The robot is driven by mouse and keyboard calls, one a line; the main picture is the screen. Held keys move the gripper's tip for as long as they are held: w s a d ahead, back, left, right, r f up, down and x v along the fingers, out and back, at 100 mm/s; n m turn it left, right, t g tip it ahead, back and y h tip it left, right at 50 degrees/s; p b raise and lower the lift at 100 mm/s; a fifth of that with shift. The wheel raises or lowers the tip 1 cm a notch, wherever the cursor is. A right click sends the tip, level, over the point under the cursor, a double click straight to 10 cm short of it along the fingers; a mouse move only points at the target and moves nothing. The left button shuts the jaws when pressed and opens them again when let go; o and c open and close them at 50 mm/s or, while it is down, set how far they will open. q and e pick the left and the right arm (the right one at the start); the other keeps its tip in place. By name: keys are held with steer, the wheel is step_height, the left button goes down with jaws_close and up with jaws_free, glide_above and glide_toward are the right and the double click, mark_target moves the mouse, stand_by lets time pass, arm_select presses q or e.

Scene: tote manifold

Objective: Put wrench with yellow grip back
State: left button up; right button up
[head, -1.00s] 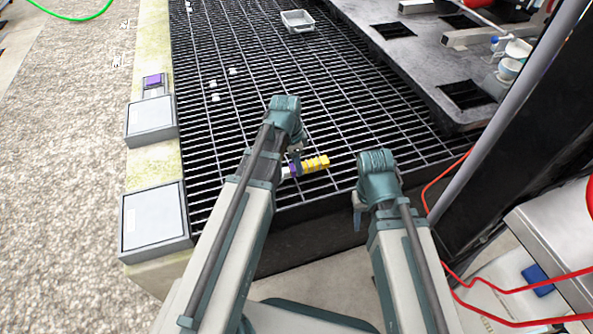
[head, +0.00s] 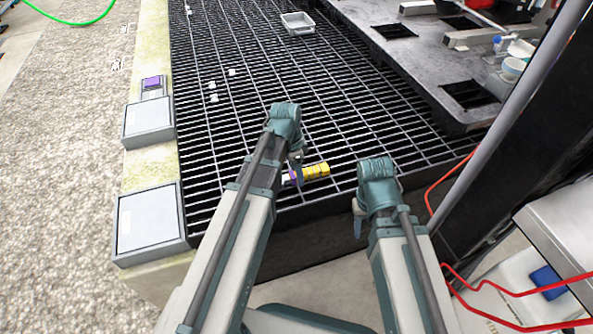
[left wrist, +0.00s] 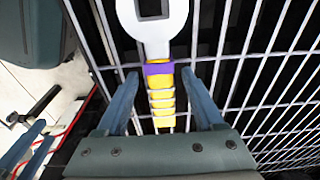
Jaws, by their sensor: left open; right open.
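The wrench with the yellow grip (head: 314,171) lies on the dark metal grating (head: 330,120) near its front edge, partly hidden by my left arm in the head view. In the left wrist view the wrench (left wrist: 159,88) shows its silver head, a purple band and a ribbed yellow grip. My left gripper (left wrist: 155,75) is open, with one finger on each side of the yellow grip and gaps between. In the head view the left gripper (head: 297,170) is mostly hidden by its own arm. My right gripper (head: 358,220) is open and empty at the grating's front edge.
A grey tray (head: 298,24) stands far back on the grating, with small white pieces (head: 232,72) at the left. Grey boxes (head: 152,222) line the left ledge. A dark raised plate with square openings (head: 440,60) is at back right. Red cables (head: 437,190) hang at right.

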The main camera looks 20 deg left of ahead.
arm_select(q)
step_height(320, 180, up, 12)
steer(key=a+p, duration=0.1)
steer(key=p, duration=1.1)
steer(key=shift+s+r, duration=0.15)
steer(key=shift+s, duration=0.25)
steer(key=shift+a, duration=0.1)
step_height(320, 180, up, 12)
steer(key=n+y+p, duration=0.1)
steer(key=n+p, duration=0.2)
steer(key=p, duration=0.9)
glide_above(292, 175)
steer(key=s+d, duration=0.6)
steer(key=d, duration=0.1)
steer(key=s+d+r+n+g+y+p, duration=0.1)
steer(key=s+d+r+n+p, duration=0.3)
steer(key=s+r+p, duration=0.3)
step_height(292, 175, up, 3)
steer(key=p, duration=0.3)
steer(key=shift+d+f, duration=0.2)
steer(key=shift+d, duration=0.15)
steer(key=shift+s+a+n, duration=0.1)
steer(key=shift+a+n, duration=0.05)
steer(key=shift+n, duration=0.15)
